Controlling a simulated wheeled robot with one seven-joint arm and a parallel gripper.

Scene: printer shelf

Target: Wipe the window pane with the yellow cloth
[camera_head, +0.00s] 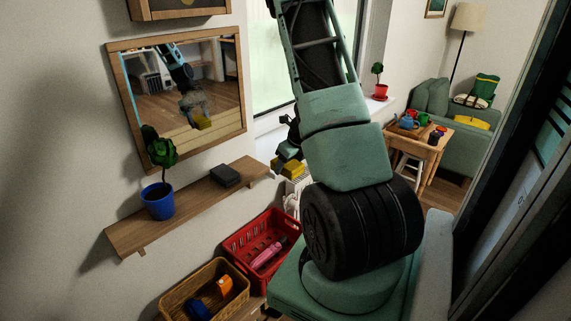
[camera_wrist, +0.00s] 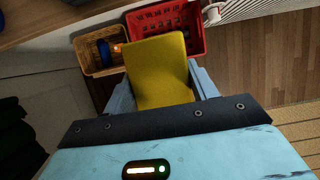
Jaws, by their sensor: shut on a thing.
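The yellow cloth (camera_head: 293,169) is in my gripper (camera_head: 284,160), left of my arm in the head view. In the wrist view the cloth (camera_wrist: 158,68) looks like a flat folded block between the two fingers of my gripper (camera_wrist: 163,88), which is shut on it.
A wooden shelf (camera_head: 125,232) holds a blue-potted plant (camera_head: 160,202) and a dark block (camera_head: 225,175). A wood-framed mirror (camera_head: 112,60) hangs above. Below are a red crate (camera_head: 235,247) and a wicker basket (camera_head: 178,298). A red-potted plant (camera_head: 379,88) stands on the sill at right.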

